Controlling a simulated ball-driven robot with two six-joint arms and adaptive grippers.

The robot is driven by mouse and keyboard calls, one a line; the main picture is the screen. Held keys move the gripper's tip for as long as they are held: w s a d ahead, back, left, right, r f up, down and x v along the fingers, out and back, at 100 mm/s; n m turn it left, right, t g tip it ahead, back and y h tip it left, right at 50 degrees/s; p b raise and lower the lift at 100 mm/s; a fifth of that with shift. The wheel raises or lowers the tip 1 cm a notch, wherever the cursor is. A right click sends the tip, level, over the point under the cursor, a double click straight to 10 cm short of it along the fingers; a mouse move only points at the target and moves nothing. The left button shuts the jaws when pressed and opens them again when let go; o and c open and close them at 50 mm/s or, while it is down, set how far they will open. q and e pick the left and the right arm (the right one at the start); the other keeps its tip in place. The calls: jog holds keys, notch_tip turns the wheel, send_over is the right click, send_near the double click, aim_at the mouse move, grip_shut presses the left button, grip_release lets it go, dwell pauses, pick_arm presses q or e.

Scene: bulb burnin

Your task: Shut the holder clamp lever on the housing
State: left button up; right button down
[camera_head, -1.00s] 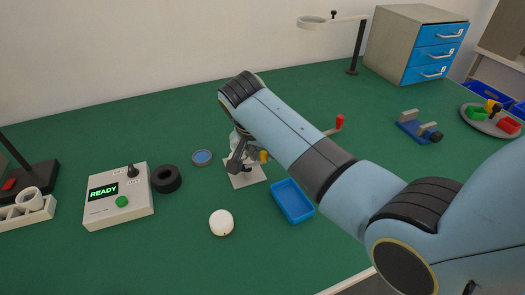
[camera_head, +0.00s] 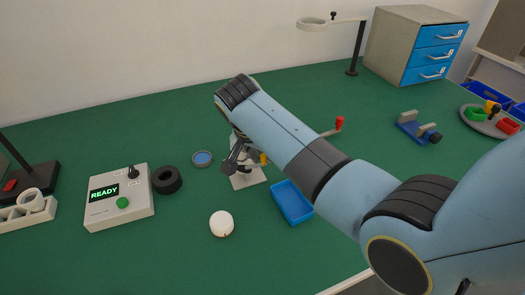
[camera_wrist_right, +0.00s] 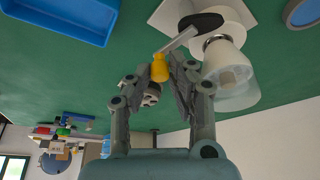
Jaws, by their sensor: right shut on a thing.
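The housing shows in the right wrist view as a white base plate (camera_wrist_right: 168,14) with a round white body, a black oval part (camera_wrist_right: 200,23) and a frosted, bulb-like shape (camera_wrist_right: 232,75). A grey metal lever (camera_wrist_right: 180,39) with a yellow knob (camera_wrist_right: 160,68) reaches out from it. My right gripper (camera_wrist_right: 162,72) is shut on the yellow knob, one finger on each side. In the head view the base plate (camera_head: 249,179) and the yellow knob (camera_head: 263,159) show beneath my right arm, which hides much of the housing. My left gripper is not in view.
A blue tray (camera_head: 292,203) lies close right of the housing. A white dome (camera_head: 221,223), a round blue-centred dish (camera_head: 202,158), a black ring (camera_head: 167,179) and a box reading READY (camera_head: 118,197) stand to the left and front. A red-knobbed lever (camera_head: 339,123) shows behind my arm.

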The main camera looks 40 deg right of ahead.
jog(key=shift+s+a+m+g+p, duration=0.15)
jog(key=shift+s+m+g+p, duration=0.1)
jog(key=shift+m, duration=0.35)
jog(key=shift+s+a+m+g+p, duration=0.1)
jog(key=shift+m+g+p, duration=0.1)
jog(key=shift+m, duration=0.4)
jog(key=m, duration=0.2)
jog(key=g, duration=0.1)
jog(key=shift+s+a+m, duration=0.3)
jog(key=shift+m, duration=0.1)
jog(key=m, duration=0.1)
jog(key=a+m+g, duration=0.1)
jog(key=m, duration=0.1)
jog(key=shift+s, duration=0.3)
jog(key=shift+s+a+m+g, duration=0.1)
jog(key=shift+a+m+g, duration=0.2)
jog(key=shift+m, duration=0.4)
jog(key=shift+a+m+g, duration=0.1)
jog(key=shift+m+g, duration=0.25)
jog(key=shift+m, duration=0.35)
jog(key=c, duration=1.5)
grip_release()
jog(key=v, duration=1.2)
